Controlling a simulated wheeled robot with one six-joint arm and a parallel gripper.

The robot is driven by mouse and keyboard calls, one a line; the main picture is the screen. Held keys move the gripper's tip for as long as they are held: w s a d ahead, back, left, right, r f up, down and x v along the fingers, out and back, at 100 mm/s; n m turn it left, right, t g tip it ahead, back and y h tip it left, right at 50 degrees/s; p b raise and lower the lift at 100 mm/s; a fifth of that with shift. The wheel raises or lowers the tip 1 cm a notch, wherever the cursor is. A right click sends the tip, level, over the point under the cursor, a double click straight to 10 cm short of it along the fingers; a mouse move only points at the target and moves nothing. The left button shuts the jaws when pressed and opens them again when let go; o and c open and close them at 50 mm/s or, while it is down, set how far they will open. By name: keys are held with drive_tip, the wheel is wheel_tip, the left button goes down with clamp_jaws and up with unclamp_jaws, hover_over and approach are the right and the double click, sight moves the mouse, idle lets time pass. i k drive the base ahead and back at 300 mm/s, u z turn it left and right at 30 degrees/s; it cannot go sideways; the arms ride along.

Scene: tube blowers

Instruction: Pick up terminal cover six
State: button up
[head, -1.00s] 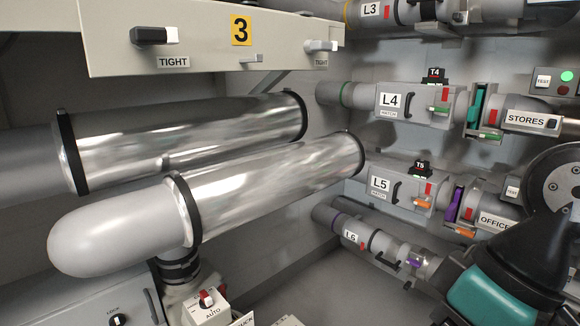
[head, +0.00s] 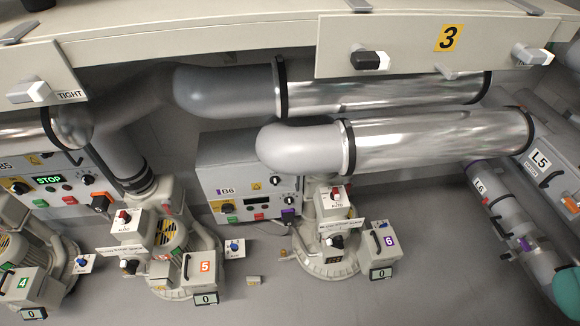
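A grey box with a black handle and a purple 6 label (head: 381,246) sits at the right side of the blower six base (head: 322,258), low in the middle right of the head view. It is upright, and I take it for terminal cover six. A counter reading 0 (head: 380,273) is just below it. The box looks in place against the motor, but I cannot tell how it is fastened. My gripper is not in view.
Box 5 (head: 203,268) and box 4 (head: 24,283) stand further left. A small beige block (head: 254,280) lies on the floor. The B6 panel (head: 248,180) is behind; a metal tube (head: 440,145) runs above. Floor right of box 6 is clear up to the L6 pipe (head: 500,205).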

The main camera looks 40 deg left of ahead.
sight(250, 280)
drive_tip(key=u, duration=1.8)
drive_tip(key=k, duration=0.5)
drive_tip(key=z, duration=0.85)
drive_tip(key=i, duration=0.7)
drive_tip(key=u, duration=2.1)
